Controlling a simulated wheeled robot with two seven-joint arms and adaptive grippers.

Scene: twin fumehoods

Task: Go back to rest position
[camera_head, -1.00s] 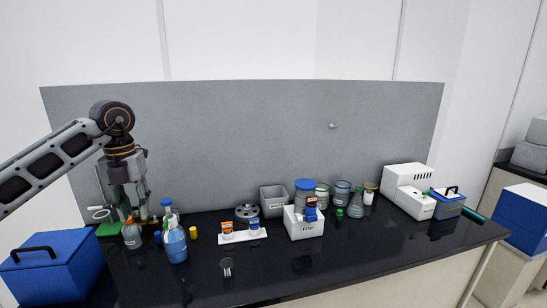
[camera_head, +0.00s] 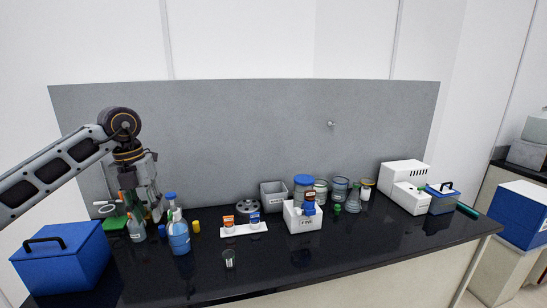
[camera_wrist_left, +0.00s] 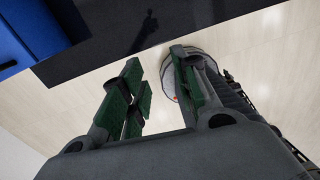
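My left gripper (camera_head: 145,208) hangs fingers down at the left in the head view, in front of the bottles at the bench's left end as seen. In the left wrist view its two green-padded fingers (camera_wrist_left: 156,62) stand apart with nothing between them, above pale floor. The black bench edge (camera_wrist_left: 110,55) lies beyond the left fingertip. My left arm reaches in from the left edge of the head view. My right gripper and right arm are not in view.
The black bench (camera_head: 330,255) carries a blue box (camera_head: 62,265), a blue-liquid bottle (camera_head: 179,238), a white tray (camera_head: 240,230), a white bin (camera_head: 304,222) and a white instrument (camera_head: 405,180). The bench's front middle is mostly clear. A second blue box (camera_head: 520,215) stands at right.

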